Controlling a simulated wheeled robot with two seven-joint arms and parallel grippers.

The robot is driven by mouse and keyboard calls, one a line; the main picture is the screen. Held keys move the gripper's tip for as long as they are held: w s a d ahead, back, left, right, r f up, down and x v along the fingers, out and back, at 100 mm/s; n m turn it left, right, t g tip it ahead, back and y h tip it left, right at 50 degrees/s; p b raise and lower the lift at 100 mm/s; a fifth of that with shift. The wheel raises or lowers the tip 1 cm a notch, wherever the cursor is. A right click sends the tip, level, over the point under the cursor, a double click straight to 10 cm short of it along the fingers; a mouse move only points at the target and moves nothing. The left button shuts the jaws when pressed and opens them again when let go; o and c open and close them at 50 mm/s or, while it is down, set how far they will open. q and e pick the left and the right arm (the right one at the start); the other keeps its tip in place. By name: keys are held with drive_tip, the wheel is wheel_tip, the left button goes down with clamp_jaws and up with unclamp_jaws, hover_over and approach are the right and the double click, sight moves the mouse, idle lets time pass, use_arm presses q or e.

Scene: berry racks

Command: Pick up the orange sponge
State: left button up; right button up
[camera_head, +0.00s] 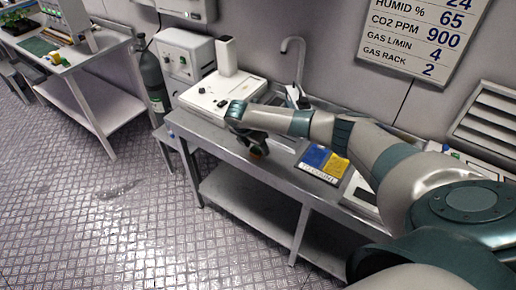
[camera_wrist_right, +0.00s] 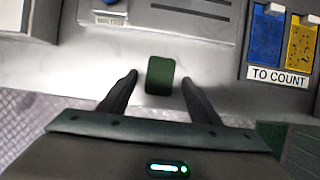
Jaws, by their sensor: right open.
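The sponge shows in the right wrist view as a small block with a dark green face (camera_wrist_right: 160,76), lying on the steel bench near its front edge. In the head view a bit of orange (camera_head: 259,153) shows just under my right gripper (camera_head: 256,148); the rest is hidden by the gripper. In the right wrist view my right gripper (camera_wrist_right: 160,80) is open, with one fingertip on each side of the block. There are small gaps between the fingers and the block. My left gripper is not in view.
The steel bench (camera_head: 226,147) carries a white machine (camera_head: 208,104) behind the gripper. A blue and yellow tray pair (camera_head: 324,161) labelled "TO COUNT" lies to the right. A sink tap (camera_head: 298,62) stands at the back. A gas cylinder (camera_head: 151,82) stands to the left.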

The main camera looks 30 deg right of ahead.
drive_tip(key=shift+w+d+f, duration=0.1)
drive_tip(key=shift+d+f, duration=0.05)
drive_tip(key=shift+f, duration=0.3)
drive_tip(key=c, duration=1.1)
